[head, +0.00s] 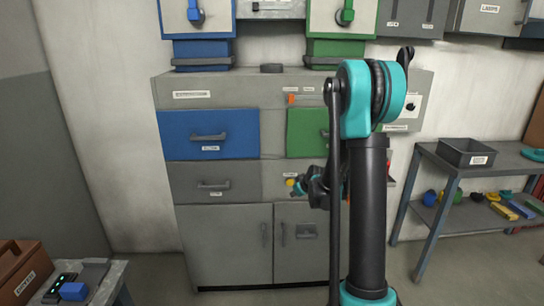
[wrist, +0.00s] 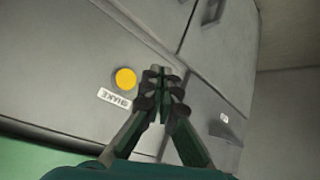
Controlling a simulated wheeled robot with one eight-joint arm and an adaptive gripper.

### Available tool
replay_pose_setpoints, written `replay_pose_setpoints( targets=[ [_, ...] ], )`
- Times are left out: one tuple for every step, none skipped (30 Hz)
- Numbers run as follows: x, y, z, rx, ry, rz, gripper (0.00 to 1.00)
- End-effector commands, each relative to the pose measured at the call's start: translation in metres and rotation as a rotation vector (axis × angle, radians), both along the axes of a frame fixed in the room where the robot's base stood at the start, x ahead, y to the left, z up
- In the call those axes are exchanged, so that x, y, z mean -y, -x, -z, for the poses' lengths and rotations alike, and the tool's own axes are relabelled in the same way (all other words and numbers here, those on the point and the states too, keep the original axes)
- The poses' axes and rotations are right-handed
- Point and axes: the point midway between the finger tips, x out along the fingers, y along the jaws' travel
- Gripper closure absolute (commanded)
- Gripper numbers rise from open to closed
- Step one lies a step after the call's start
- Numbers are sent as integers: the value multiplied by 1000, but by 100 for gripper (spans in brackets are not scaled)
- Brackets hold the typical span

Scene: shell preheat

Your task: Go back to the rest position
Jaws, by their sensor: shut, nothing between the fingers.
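My gripper (head: 300,188) is in front of the grey cabinet, low and left of my arm's dark link. In the wrist view my gripper (wrist: 161,76) has its fingers together at the tips with nothing between them. A yellow round button (wrist: 125,79) on the cabinet face shows just left of the fingertips, with a small white label beside it. The button (head: 290,182) also shows in the head view close to my gripper. I cannot tell whether the fingertips touch the panel.
The grey cabinet (head: 228,220) has a blue drawer (head: 235,125) and a green drawer (head: 303,130), partly hidden by my arm. A metal shelf (head: 425,163) with a dark bin (head: 467,151) stands right. A brown box (head: 25,272) and a blue block (head: 73,291) are at lower left.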

Motion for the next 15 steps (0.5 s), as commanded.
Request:
replay_pose_setpoints(
  targets=[
    [0, 17, -7, -22, -7, 15, 100],
    [0, 27, -10, -37, -11, 26, 100],
    [1, 42, -14, -57, -20, 44, 100],
    [1, 54, -17, -73, -25, 58, 100],
    [2, 65, -20, -90, -31, 73, 100],
    [2, 80, -23, -110, -38, 93, 100],
    [3, 92, -25, -127, -42, 108, 100],
    [4, 103, -27, -142, -47, 122, 100],
    [5, 118, -29, -162, -54, 144, 100],
    [6, 130, -30, -177, -56, 159, 100],
    [7, 142, -31, -192, -62, 176, 100],
    [8, 158, -32, -212, -66, 199, 100],
    [9, 169, -32, -226, -70, 216, 100],
    [10, 182, -32, -242, -74, 234, 100],
    [12, 197, -32, -260, -77, 257, 100]
  ],
)
